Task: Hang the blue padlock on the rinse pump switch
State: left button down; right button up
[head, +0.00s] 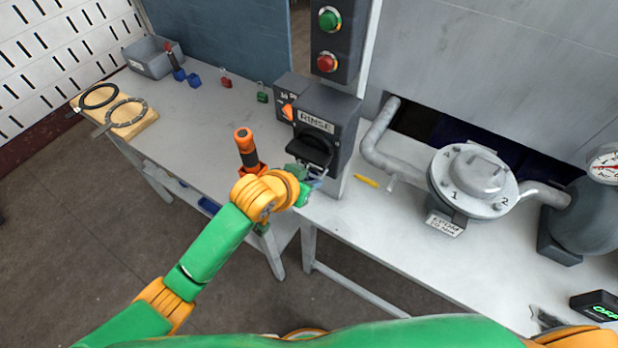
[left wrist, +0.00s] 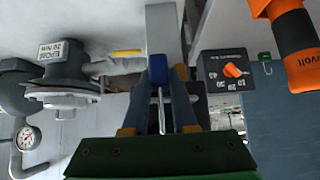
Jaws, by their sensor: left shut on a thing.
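The rinse pump switch is a dark box labelled RINSE (head: 318,122) on a post, with a black handle (head: 312,152) on its front. My left gripper (head: 310,188) is just below the handle in the head view. In the left wrist view, it (left wrist: 160,100) is shut on the blue padlock. The padlock's blue body (left wrist: 157,68) shows past the fingers, with a thin metal bar between them. In the head view the padlock is mostly hidden by my gripper. I cannot tell whether it touches the switch. My right gripper is not in view.
An orange-handled tool (head: 245,142) stands left of my wrist. A small box with an orange knob (head: 287,111) is beside the switch. A red padlock (head: 226,82), a green padlock (head: 262,97) and a grey bin (head: 152,60) are further back. A flanged pump (head: 472,180) stands right.

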pick_arm(q)
jog(key=shift+f, duration=0.1)
jog(key=shift+f+b, duration=0.9)
jog(key=shift+f, duration=0.45)
jog(key=c, duration=0.6)
grip_release()
jog(key=shift+s+r, duration=0.1)
